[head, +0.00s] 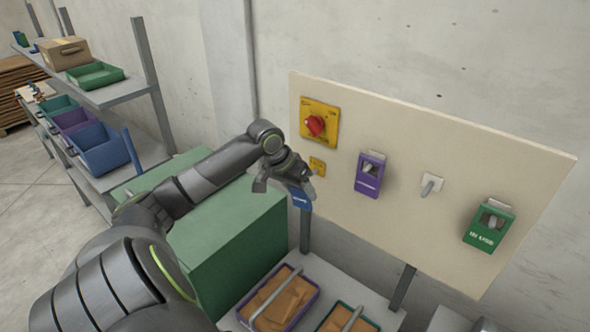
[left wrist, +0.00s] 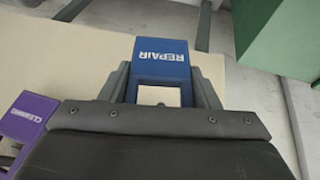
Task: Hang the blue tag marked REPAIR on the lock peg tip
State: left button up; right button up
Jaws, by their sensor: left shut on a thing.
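The blue tag marked REPAIR (left wrist: 162,58) shows upside down in the left wrist view, with a square opening in it. My left gripper (left wrist: 162,92) is shut on this tag, with a finger on each side. In the head view, my left gripper (head: 299,188) holds the blue tag (head: 301,200) low, near the left edge of the panel. A bare grey peg (head: 429,188) sticks out of a white plate on the panel, well to the right of the tag. A small yellow plate (head: 317,166) is under the red knob; whether it has a peg is unclear. My right gripper is out of view.
The cream panel (head: 400,130) carries a red knob on a yellow plate (head: 316,123), a hanging purple tag (head: 369,175) and a hanging green tag (head: 489,226). A green box (head: 225,235) and trays (head: 313,287) lie below. The space before the panel is open.

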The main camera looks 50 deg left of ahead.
pick_arm(q)
jog(key=w+f, duration=0.1)
jog(key=w, duration=0.5)
jog(key=shift+a, duration=0.3)
jog(key=shift+f, duration=0.15)
dwell(0.7)
jog(key=o, duration=1.1)
jog(key=shift+c, duration=0.2)
jog(key=shift+s, duration=0.1)
jog(key=b+v, duration=0.5)
jog(key=v, duration=1.1)
jog(key=shift+s, duration=0.15)
jog(key=shift+s+a+r, duration=0.1)
jog(key=shift+s+r, duration=0.1)
jog(key=shift+r, duration=0.4)
